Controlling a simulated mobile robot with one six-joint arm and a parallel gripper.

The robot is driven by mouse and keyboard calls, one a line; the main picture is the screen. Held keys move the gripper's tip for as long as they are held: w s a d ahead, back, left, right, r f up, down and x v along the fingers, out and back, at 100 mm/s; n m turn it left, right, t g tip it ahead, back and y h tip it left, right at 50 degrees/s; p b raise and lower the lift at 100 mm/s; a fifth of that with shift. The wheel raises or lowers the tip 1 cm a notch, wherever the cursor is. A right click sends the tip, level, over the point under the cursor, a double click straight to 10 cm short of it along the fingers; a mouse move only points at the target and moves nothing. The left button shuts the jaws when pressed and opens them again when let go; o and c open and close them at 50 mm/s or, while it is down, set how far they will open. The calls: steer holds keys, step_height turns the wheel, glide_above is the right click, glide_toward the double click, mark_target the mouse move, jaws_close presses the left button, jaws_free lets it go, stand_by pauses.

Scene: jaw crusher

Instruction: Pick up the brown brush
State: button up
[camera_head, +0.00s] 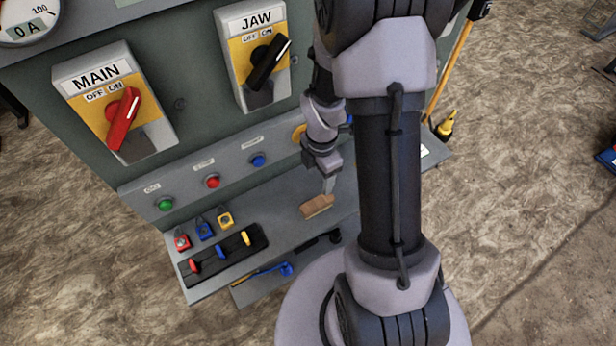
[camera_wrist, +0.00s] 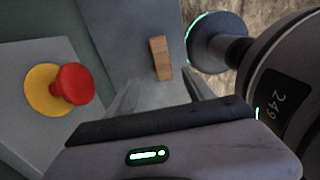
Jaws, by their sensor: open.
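The brown brush (camera_head: 316,207) lies on the grey shelf (camera_head: 345,200) of the control panel, towards its right part. It also shows in the wrist view as a small brown block (camera_wrist: 161,58), upper middle, beyond my fingers. My gripper (camera_head: 328,188) is just above and beside the brush in the head view, with a finger pointing down close to it. In the wrist view my gripper (camera_wrist: 160,95) has its two fingers spread apart with nothing between them. Whether a finger touches the brush I cannot tell.
A red emergency button (camera_wrist: 74,84) on a yellow base stands close to my gripper. Padlocks (camera_head: 204,231) and a black rack (camera_head: 222,256) with coloured handles occupy the shelf's left part. Red MAIN (camera_head: 123,118) and black JAW (camera_head: 268,62) switches are on the panel above.

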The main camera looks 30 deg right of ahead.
mark_target(317, 202)
steer(key=f+b, duration=0.2)
steer(key=f, duration=0.5)
steer(key=f+b, duration=0.3)
steer(key=f, duration=0.4)
steer(key=shift+s+a+f, duration=0.1)
steer(key=shift+a+f, duration=0.1)
steer(key=shift+f, duration=0.05)
steer(key=shift+r, duration=0.2)
steer(key=shift+c, duration=0.2)
jaws_close()
